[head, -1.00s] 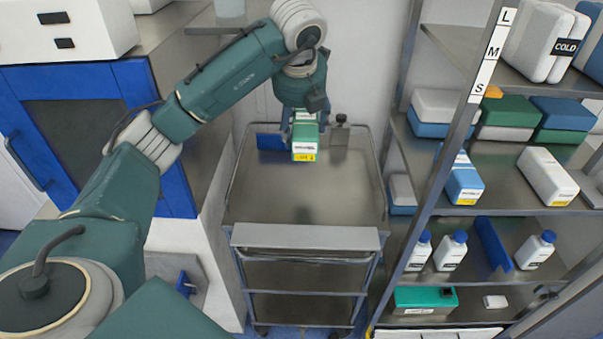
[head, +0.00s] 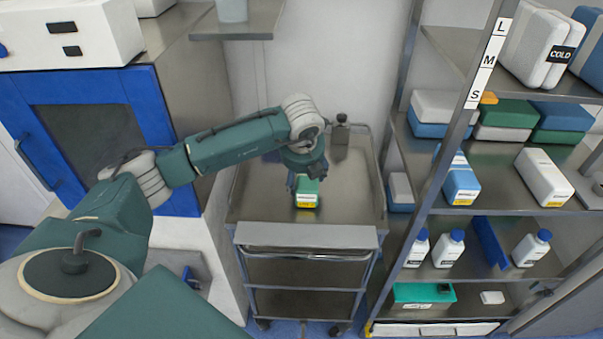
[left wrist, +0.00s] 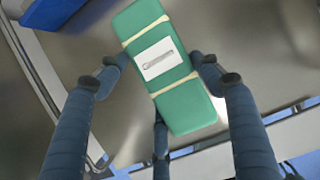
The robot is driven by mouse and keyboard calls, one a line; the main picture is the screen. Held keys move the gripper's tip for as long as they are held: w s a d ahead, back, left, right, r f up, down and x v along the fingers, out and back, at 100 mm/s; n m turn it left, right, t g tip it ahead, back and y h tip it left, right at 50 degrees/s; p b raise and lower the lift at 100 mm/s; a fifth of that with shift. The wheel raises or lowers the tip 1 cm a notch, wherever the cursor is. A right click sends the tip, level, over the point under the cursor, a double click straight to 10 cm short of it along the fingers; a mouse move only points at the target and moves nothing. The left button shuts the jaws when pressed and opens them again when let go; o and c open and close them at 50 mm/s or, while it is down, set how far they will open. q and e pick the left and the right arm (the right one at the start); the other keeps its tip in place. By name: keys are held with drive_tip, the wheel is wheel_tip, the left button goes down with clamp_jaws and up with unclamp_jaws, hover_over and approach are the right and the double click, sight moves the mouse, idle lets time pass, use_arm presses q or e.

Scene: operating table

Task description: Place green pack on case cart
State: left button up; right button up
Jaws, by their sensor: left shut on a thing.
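The green pack (head: 307,199), with pale bands, a white label and a yellow strip at its end, is over the top of the case cart (head: 352,190). My left gripper (head: 306,184) is shut on it from above. In the left wrist view the green pack (left wrist: 165,68) sits between my fingers, with the steel cart top (left wrist: 250,50) behind it. The pack is low over the cart top, but I cannot tell whether it touches. My right gripper is out of view.
A dark metal block (head: 342,130) stands at the cart's back edge. A stocked shelf rack (head: 440,180) stands right, a blue-framed cabinet (head: 160,140) left. The cart top's right side is clear.

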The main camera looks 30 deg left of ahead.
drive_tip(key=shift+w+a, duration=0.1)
use_arm(q)
drive_tip(key=o, duration=1.3)
drive_tip(key=shift+o, duration=0.3)
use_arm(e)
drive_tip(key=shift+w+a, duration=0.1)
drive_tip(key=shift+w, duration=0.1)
use_arm(q)
drive_tip(key=b+v, duration=0.2)
drive_tip(key=v, duration=0.9)
drive_tip(key=shift+r, duration=0.1)
drive_tip(key=shift+s+d+r, duration=0.1)
drive_tip(key=shift+r, duration=0.35)
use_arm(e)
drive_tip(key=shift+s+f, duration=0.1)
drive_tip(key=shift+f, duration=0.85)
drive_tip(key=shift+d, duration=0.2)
